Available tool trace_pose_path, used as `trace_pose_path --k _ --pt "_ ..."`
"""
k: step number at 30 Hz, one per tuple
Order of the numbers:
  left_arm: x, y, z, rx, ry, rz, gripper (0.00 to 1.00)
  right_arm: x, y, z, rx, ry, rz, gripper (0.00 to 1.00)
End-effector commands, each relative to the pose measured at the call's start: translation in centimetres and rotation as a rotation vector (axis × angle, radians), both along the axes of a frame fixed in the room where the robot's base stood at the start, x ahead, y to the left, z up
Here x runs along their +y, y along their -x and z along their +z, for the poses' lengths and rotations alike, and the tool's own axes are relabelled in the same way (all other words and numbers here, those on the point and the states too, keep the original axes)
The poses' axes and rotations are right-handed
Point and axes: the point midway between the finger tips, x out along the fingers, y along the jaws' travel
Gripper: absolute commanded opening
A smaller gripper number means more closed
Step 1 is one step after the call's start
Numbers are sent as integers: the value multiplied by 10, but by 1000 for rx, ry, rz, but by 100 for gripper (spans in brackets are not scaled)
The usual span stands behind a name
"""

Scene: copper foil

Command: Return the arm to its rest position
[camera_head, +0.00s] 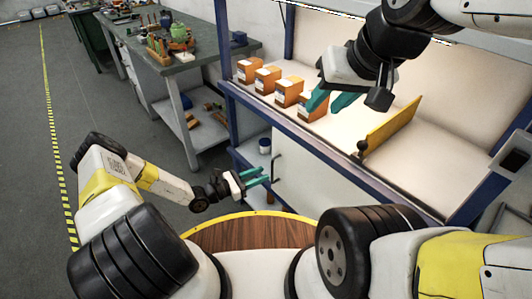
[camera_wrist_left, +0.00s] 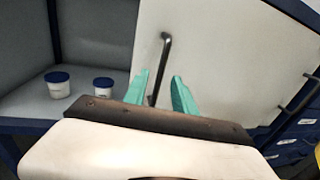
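My left gripper (camera_head: 264,177) is low in front of the white cabinet door, left of the bench front. Its teal fingers are apart, and it also shows in the left wrist view (camera_wrist_left: 162,80). The dark door handle (camera_wrist_left: 166,50) appears between and beyond the fingertips there; I cannot tell whether they touch it. My right gripper (camera_head: 330,102) is over the bench top, beside the nearest orange-and-white box (camera_head: 311,106). Its teal fingers are apart, with nothing seen between them.
More orange-and-white boxes (camera_head: 267,79) stand in a row on the bench (camera_head: 345,133). A yellow upright panel (camera_head: 392,128) stands right of the right gripper. Two blue-lidded white tubs (camera_wrist_left: 58,85) sit on the open shelf beside the door. A tool table (camera_head: 205,60) stands at the back left.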

Motion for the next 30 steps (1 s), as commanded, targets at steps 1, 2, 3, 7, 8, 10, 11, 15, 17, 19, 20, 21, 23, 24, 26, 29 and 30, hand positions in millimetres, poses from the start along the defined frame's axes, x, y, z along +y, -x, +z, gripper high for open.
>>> trace_pose_path --k 1,2,3,7,8,10,11,15,17,19,20,21,23,24,26,29,30 --pt "7 3 0 1 0 1 32 0 0 0 0 0 0 36" --pt "10 4 0 1 0 2 32 0 0 0 0 0 0 36" --pt "13 6 0 0 0 1 32 0 0 0 0 0 0 36" --pt "19 9 0 0 1 0 32 0 0 0 0 0 0 36" --pt "19 9 0 0 1 -1 32 0 0 0 0 0 0 36" --pt "19 9 0 0 1 -1 32 0 0 0 0 0 0 36" --pt "19 9 0 0 1 -1 32 0 0 0 0 0 0 36" --pt "19 9 0 0 1 -1 32 0 0 0 0 0 0 36" --pt "19 9 0 0 1 -1 32 0 0 0 0 0 0 36" --pt "19 9 0 0 1 -1 32 0 0 0 0 0 0 36" --pt "19 9 0 0 0 -1 32 0 0 0 0 0 0 36" --pt "19 9 1 -3 -3 -5 32 0 0 0 0 0 0 36" --pt "20 9 6 -17 -16 -20 32 0 0 0 0 0 0 36" --pt "21 9 11 -32 -32 -40 32 0 0 0 0 0 0 36" --pt "23 10 24 -68 -70 -84 32 0 0 0 0 0 0 36" --pt "28 14 53 -151 -160 -189 32 0 0 0 0 0 0 36" --pt "30 16 66 -189 -204 -237 32 0 0 0 0 0 0 36"
